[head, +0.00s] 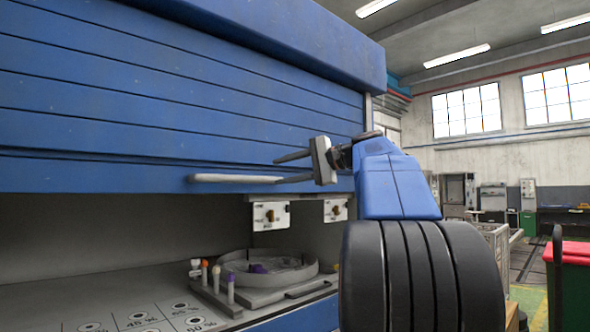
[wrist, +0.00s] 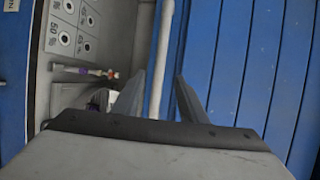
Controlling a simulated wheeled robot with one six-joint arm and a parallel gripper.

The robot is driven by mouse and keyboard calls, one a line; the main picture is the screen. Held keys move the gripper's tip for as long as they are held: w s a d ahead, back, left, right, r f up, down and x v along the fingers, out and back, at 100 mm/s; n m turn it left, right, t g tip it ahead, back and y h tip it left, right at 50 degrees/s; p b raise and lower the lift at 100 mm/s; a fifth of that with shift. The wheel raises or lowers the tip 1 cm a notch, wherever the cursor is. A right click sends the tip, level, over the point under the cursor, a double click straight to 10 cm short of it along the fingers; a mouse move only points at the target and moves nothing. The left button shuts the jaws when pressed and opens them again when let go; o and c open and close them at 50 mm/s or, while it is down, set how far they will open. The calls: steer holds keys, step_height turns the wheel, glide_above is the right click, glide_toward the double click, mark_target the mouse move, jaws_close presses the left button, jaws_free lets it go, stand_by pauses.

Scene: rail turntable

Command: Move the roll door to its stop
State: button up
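The blue roll door (head: 150,110) is partly raised, its lower edge above the dark opening of the cabinet. A pale horizontal handle bar (head: 225,178) runs along its lower part. My gripper (head: 277,171) is at the bar's right end, fingers spread and pointing left in the head view. In the wrist view the door (wrist: 245,70) fills the right side, and the handle bar (wrist: 162,45) runs between the two open fingers of my gripper (wrist: 153,88). The fingers are not closed on it. Whether either finger touches the bar I cannot tell.
Below the door is a grey worktop (head: 100,295) with marked round holes. A round turntable tray (head: 262,270) and a rack with vials (head: 220,290) stand there. A red-lidded green bin (head: 570,280) is at the right.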

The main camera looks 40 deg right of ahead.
steer(key=shift+v, duration=1.8)
steer(key=shift+a, duration=0.1)
steer(key=s+a+f+n+g+h, duration=0.1)
steer(key=s+a+f+n+g, duration=0.15)
steer(key=a+f, duration=0.9)
steer(key=s+a+f+n+g+h, duration=0.15)
steer(key=a+f+g, duration=0.25)
steer(key=a+f, duration=0.7)
steer(key=s+a+f+n+g+h, duration=0.1)
steer(key=s+f+n, duration=0.2)
steer(key=s+f, duration=0.3)
steer(key=s+a+f+n+g+h, duration=0.1)
steer(key=s+f, duration=0.6)
steer(key=f, duration=0.9)
steer(key=s+a+f+n+g+h, duration=0.1)
steer(key=s+f+n+h, duration=0.1)
steer(key=s+f+n, duration=0.4)
step_height(320, 180, down, 6)
steer(key=shift+s+a+r, duration=0.2)
steer(key=shift+s, duration=0.55)
